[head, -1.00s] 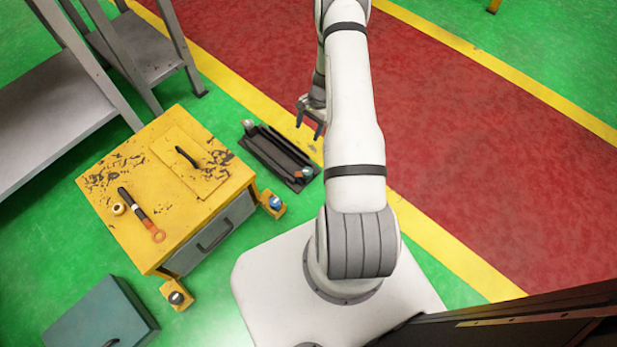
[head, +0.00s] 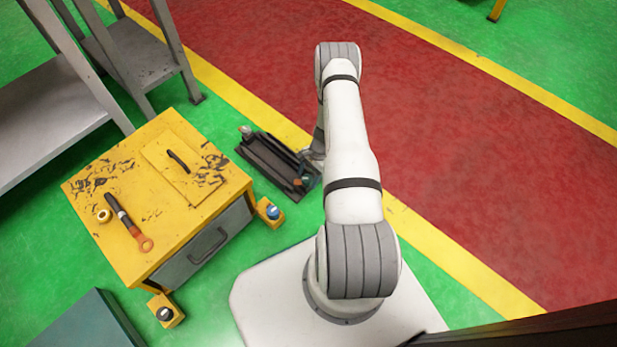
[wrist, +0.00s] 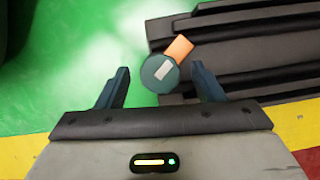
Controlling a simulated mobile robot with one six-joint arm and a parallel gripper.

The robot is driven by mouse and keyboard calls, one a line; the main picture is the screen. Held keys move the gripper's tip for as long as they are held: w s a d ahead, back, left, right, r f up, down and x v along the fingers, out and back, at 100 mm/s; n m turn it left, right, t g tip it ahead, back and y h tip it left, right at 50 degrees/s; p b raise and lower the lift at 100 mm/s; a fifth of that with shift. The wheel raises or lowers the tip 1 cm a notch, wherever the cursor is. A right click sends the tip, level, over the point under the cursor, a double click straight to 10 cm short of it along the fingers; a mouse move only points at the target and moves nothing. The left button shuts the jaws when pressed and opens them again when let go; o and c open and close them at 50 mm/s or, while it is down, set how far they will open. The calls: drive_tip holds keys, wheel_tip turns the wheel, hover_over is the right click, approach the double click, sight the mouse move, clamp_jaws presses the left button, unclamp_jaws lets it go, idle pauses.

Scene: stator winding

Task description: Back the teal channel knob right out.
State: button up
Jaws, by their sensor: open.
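The teal channel knob (wrist: 158,75) is a round cap with a pale bar mark on its face and an orange tab beside it. It sits at the end of a dark channel (wrist: 240,45). In the wrist view my gripper (wrist: 160,69) is open, with one finger on each side of the knob and visible gaps to both. Whether the fingertips reach down to the knob's depth I cannot tell. In the head view the channel (head: 268,162) lies on the green floor, and my arm partly covers its near end and most of the gripper.
A yellow cabinet (head: 150,170) with a grey drawer stands left of the channel. Yellow blocks carrying a blue knob (head: 272,211) and a dark knob (head: 164,313) sit beside it. A grey bench (head: 50,110) is at upper left. The red walkway (head: 450,150) is clear.

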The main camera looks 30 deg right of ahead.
drive_tip(key=c, duration=1)
drive_tip(key=shift+o, duration=0.2)
